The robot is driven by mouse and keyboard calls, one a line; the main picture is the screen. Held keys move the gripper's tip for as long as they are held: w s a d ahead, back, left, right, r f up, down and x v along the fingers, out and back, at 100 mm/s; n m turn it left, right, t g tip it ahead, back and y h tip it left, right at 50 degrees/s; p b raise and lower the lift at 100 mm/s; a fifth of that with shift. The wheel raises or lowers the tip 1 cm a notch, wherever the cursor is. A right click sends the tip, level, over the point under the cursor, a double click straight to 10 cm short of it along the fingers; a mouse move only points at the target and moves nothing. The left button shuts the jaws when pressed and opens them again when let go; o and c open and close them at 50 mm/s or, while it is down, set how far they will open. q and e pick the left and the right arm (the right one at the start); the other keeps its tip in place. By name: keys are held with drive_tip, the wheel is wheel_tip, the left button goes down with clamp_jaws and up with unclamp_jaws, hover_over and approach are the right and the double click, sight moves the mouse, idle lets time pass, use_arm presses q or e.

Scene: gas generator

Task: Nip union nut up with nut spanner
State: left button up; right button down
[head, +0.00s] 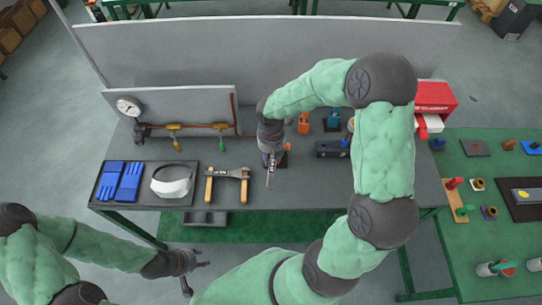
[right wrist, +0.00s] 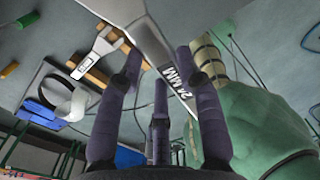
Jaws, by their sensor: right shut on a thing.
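My right gripper (head: 269,155) is shut on a grey nut spanner (head: 271,179), above the front middle of the bench. In the right wrist view the spanner (right wrist: 165,60) runs between the dark fingers and its shank is marked 24 MM. A second spanner (head: 229,173) lies across a wooden rack (head: 209,188). The copper pipe (head: 195,126) runs along the small back panel with fittings and valves on it. The union nut is too small to pick out for sure. My left gripper (head: 194,270) is empty with fingers spread, low and in front of the bench.
A pressure gauge (head: 128,106) stands at the pipe's left end. Blue gloves (head: 120,181) and a white visor (head: 171,181) lie on a dark mat at the left. A red box (head: 434,97) sits at the right. A green table (head: 480,220) with small parts stands further right.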

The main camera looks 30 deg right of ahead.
drive_tip(key=shift+w+a, duration=0.1)
idle(0.3)
drive_tip(key=shift+w+a+m, duration=0.3)
drive_tip(key=shift+m, duration=0.3)
drive_tip(key=shift+w, duration=0.1)
drive_tip(key=shift+w+a+m+b, duration=0.4)
drive_tip(key=shift+w+a+m, duration=0.15)
drive_tip(key=shift+m, duration=0.35)
drive_tip(key=shift+s, duration=0.1)
drive_tip(key=shift+n, duration=0.4)
drive_tip(key=shift+s+a, duration=0.8)
drive_tip(key=shift+a, duration=0.3)
drive_tip(key=shift+s+a, duration=0.75)
drive_tip(key=shift+a, duration=0.35)
